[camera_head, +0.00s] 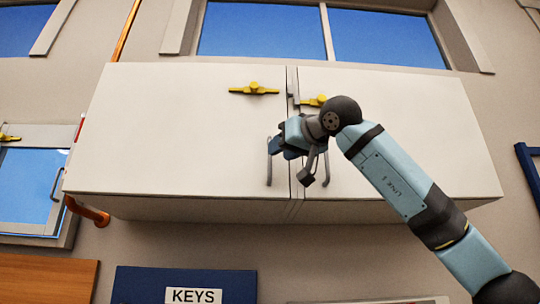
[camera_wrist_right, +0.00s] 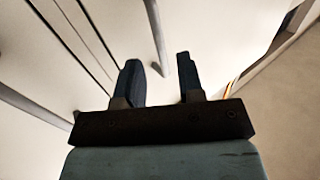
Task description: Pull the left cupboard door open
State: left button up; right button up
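The wide white wall cupboard has a left door (camera_head: 180,135) and a right door (camera_head: 420,140), both looking closed, with a narrow gap between them. A grey upright bar handle (camera_head: 269,165) is near the left door's inner edge. My right gripper (camera_head: 277,147) is in front of the left door beside this handle. In the right wrist view its two dark fingers (camera_wrist_right: 159,78) are apart, and the grey handle (camera_wrist_right: 156,35) runs down into the space between them. I cannot tell whether they touch it. My left gripper is not in view.
Yellow latches sit high on the left door (camera_head: 254,89) and right door (camera_head: 314,100). Below the cupboard are a blue KEYS board (camera_head: 140,285) and a wooden panel (camera_head: 50,278). An orange pipe (camera_head: 88,213) runs at the left. Wall space left of the cupboard is partly open.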

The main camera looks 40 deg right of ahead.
aim_at(270, 173)
jog(key=w, duration=0.5)
jog(key=shift+w+a, duration=0.1)
grip_shut()
